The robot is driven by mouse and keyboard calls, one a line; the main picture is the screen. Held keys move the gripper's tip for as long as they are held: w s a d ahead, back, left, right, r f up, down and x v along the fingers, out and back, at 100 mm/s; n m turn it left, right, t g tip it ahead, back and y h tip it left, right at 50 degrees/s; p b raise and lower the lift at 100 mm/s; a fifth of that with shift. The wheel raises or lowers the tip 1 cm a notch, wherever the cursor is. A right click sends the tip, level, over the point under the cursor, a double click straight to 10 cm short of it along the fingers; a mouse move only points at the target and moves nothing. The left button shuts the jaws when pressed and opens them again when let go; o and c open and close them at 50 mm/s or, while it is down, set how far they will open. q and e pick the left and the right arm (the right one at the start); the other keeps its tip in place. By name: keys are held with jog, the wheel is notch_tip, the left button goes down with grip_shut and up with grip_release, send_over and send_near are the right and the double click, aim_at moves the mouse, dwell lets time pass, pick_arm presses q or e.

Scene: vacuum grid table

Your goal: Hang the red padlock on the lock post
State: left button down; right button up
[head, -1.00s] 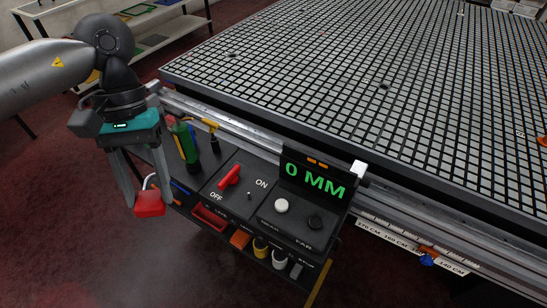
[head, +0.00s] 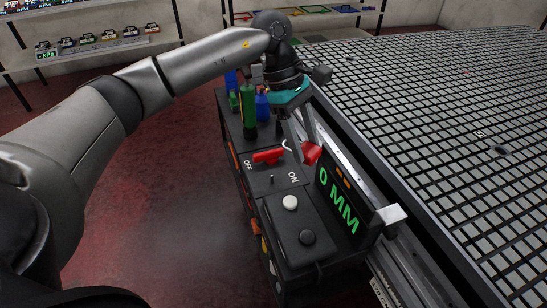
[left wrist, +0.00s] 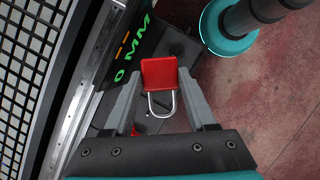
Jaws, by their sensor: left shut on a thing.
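My left gripper (head: 303,149) is shut on the red padlock (head: 312,153) and holds it above the console, close to the display. In the left wrist view the padlock (left wrist: 159,72) sits between the two grey fingers, its silver shackle pointing toward the gripper base. In the head view the shackle shows to the left of the body. A red switch lever (head: 268,156) lies on the console between OFF and ON. A small upright peg (head: 271,178) stands beside it; I cannot tell whether this is the lock post. My right gripper is out of view.
The display (head: 340,203) reads 0 MM. Green (head: 248,104) and blue (head: 263,106) bottles stand behind the lever. The grid table (head: 470,130) and its rail border the console on the right.

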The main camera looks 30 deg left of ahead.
pick_arm(q)
jog(key=w+a+f+n+t+y+b, duration=0.2)
jog(key=w+a+f+n+b, duration=0.3)
jog(key=n, duration=0.8)
jog(key=w+a+f+n+t+y+b, duration=0.2)
jog(key=w+a+f+n+y+b, duration=0.3)
jog(key=n, duration=0.8)
jog(key=shift+a+f+t+b, duration=0.3)
jog(key=shift+a+f+b, duration=1.4)
jog(key=shift+f, duration=0.65)
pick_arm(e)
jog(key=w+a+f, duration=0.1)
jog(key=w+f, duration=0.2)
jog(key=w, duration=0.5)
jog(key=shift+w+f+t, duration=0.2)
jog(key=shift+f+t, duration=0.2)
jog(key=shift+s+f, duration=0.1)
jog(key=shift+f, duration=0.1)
